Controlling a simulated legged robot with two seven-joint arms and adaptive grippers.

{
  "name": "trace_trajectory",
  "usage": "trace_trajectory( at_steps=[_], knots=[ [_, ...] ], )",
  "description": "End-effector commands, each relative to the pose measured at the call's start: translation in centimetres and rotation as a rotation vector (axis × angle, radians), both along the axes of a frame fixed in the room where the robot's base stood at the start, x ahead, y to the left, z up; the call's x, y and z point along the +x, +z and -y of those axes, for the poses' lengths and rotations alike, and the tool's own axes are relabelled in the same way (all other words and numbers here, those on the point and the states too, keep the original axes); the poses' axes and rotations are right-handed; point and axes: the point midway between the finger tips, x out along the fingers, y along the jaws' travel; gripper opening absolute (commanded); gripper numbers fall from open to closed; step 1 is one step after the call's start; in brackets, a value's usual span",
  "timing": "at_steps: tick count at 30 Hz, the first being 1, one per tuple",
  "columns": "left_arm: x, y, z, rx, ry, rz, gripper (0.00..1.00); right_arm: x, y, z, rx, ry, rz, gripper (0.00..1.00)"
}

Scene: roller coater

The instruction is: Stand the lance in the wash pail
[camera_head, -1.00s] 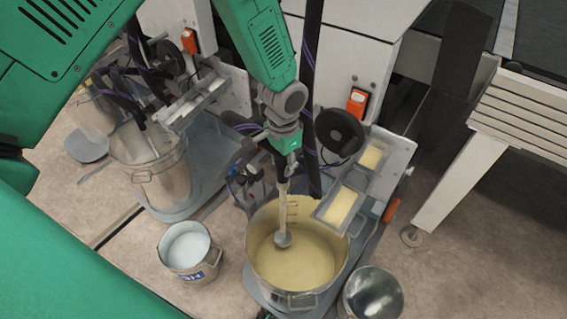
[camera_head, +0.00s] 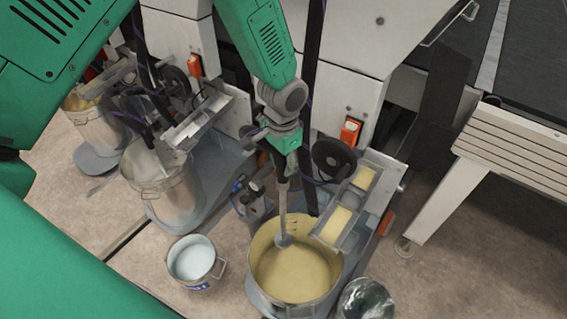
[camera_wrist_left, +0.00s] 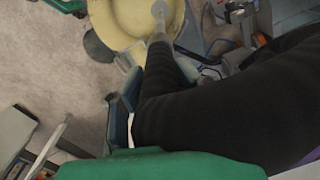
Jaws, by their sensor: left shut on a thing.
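My left gripper (camera_head: 281,172) is shut on the upper part of the lance, a thin grey rod (camera_head: 282,210) with a round disc at its lower end. The lance hangs nearly upright, with its disc over or inside the back left part of a large metal pot (camera_head: 338,284) of yellow liquid; I cannot tell whether the disc touches the liquid. In the left wrist view the lance (camera_wrist_left: 159,14) shows in front of the yellow pot. The wash pail (camera_head: 196,262), a small metal pail of pale blue water, stands on the floor left of the pot. My right gripper is out of view.
A metal tray (camera_head: 353,205) with yellow liquid overhangs the pot's right side. Another large metal pot (camera_head: 165,185) stands behind the pail. An empty-looking metal bucket (camera_head: 366,300) is at front right. Open floor lies around the pail.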

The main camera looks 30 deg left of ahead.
Motion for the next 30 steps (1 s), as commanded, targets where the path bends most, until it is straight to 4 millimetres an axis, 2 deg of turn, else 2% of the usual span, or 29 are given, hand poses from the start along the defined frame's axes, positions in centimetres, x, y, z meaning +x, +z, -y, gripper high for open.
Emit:
trace_trajectory(
  at_steps=[1,24,30],
  knots=[
    [0.1,1.2,0.0,0.001,0.0,0.001,0.0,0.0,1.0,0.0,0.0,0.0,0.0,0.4],
    [0.1,10.1,0.0,0.001,0.0,0.001,0.0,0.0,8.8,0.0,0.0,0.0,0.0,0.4],
    [0.0,11.5,0.0,0.0,0.0,0.001,0.0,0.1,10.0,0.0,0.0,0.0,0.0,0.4]
  ],
)
